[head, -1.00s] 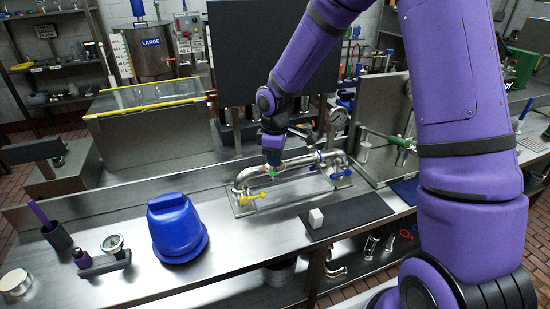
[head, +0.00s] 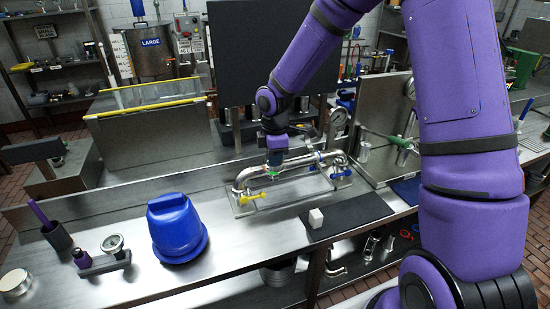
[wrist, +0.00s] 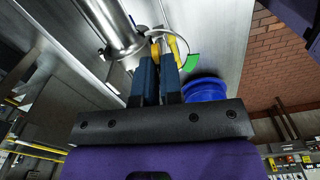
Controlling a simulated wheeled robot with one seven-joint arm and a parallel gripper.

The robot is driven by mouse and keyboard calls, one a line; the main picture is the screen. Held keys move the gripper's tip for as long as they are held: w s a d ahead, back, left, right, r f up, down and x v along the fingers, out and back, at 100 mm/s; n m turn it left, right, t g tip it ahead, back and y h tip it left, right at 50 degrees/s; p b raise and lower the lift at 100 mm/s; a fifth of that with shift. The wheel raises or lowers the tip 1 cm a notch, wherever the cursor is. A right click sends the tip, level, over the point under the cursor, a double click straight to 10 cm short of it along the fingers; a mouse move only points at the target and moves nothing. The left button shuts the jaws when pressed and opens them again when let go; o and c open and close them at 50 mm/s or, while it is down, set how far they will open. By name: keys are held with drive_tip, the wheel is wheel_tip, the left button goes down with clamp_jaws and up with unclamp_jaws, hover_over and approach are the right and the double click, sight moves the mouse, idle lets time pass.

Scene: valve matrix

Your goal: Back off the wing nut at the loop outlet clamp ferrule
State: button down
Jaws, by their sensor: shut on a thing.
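A bent steel pipe loop (head: 303,164) stands on a plate on the bench, with a yellow-handled valve (head: 252,198) at its left end and a blue-handled valve (head: 341,174) at its right. My gripper (head: 273,174) points down at the upper left part of the loop. In the wrist view, its dark fingers with yellow tips (wrist: 164,45) are close together beside the clamp ring (wrist: 152,32) around the steel pipe (wrist: 113,27). They are shut on the wing nut, which is mostly hidden between them.
A blue domed container (head: 177,228) stands left of the loop. A dark mat (head: 347,215) with a white block (head: 316,218) lies front right. A pressure gauge (head: 112,243) sits at the left. A dark upright panel (head: 240,60) rises behind.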

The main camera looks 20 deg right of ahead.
drive_tip(key=c, duration=1.3)
unclamp_jaws()
drive_tip(key=shift+o, duration=0.2)
wheel_tip(320, 180, up, 11)
drive_tip(key=s+d+r+m+t+h, duration=0.15)
drive_tip(key=s+d+r+m, duration=0.25)
drive_tip(key=s+r+m, duration=0.65)
drive_tip(key=s+d+r+m+t, duration=0.1)
drive_tip(key=s+r+m+t, duration=0.1)
drive_tip(key=s, duration=0.7)
drive_tip(key=s+d+r+m+t+y, duration=0.1)
drive_tip(key=s+d+r+m, duration=0.1)
drive_tip(key=s, duration=0.8)
drive_tip(key=shift+r+m+t, duration=0.35)
drive_tip(key=shift+r+m, duration=0.25)
drive_tip(key=shift+m, duration=0.25)
